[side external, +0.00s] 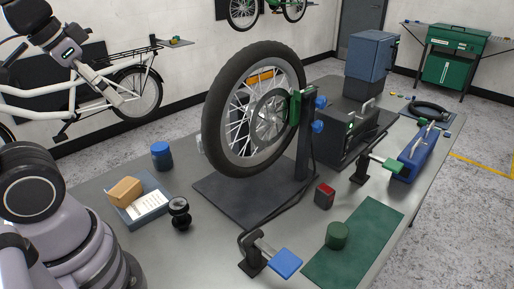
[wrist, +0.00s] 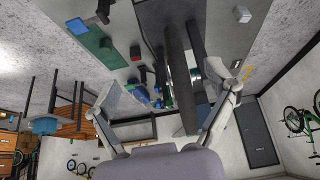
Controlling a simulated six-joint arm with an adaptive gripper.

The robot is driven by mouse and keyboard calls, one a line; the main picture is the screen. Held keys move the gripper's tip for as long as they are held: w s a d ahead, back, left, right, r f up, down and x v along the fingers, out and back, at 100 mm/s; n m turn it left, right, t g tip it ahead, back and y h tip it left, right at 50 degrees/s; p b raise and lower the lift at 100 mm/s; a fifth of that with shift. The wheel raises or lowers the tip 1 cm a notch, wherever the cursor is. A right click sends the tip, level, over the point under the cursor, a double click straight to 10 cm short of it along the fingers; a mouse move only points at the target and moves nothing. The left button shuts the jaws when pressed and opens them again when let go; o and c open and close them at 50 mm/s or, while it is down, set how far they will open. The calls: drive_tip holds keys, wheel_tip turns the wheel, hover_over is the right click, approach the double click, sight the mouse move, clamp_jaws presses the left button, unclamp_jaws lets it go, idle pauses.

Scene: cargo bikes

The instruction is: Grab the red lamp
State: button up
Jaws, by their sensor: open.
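The red lamp (side external: 324,195) is a small dark block with a red face. It stands on the grey bench right of the wheel stand, near the green mat. It also shows as a small red patch in the wrist view (wrist: 135,52), upper left of centre. My gripper (side external: 122,96) is at the upper left of the side view, raised above the bench and far from the lamp. In the wrist view its two fingers (wrist: 165,102) are spread wide with nothing held between them.
A bicycle wheel (side external: 214,112) in a stand rises between my gripper and the lamp. Clamps with blue (side external: 286,263) and green (side external: 385,163) parts flank the lamp. A green cylinder (side external: 337,236) stands on the green mat (side external: 372,226). A black toolbox (side external: 340,140) is behind.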

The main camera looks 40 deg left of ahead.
sight(324, 190)
drive_tip(key=w+d+f+t+h, duration=0.1)
drive_tip(key=w+d+f, duration=0.2)
drive_tip(key=w, duration=0.5)
drive_tip(key=w+d+f+t, duration=0.1)
drive_tip(key=w+d+f, duration=0.1)
drive_tip(key=w, duration=0.7)
drive_tip(key=w+d+f+t+h, duration=0.1)
drive_tip(key=w+d+f, duration=0.2)
drive_tip(key=w, duration=0.5)
drive_tip(key=w+d+f+t, duration=0.2)
drive_tip(key=w+d+f, duration=0.4)
drive_tip(key=f, duration=0.4)
wheel_tip(324, 190, down, 15)
drive_tip(key=w+d+m+t, duration=0.1)
drive_tip(key=d+t, duration=0.2)
drive_tip(key=shift+m, duration=0.3)
drive_tip(key=x, duration=0.8)
drive_tip(key=shift+a+f, duration=0.25)
drive_tip(key=shift+a, duration=0.1)
drive_tip(key=shift+a+x, duration=0.1)
drive_tip(key=shift+x, duration=1.35)
drive_tip(key=shift+a+x, duration=0.15)
drive_tip(key=shift+x, duration=1.3)
drive_tip(key=shift+r, duration=0.2)
drive_tip(key=c, duration=1.3)
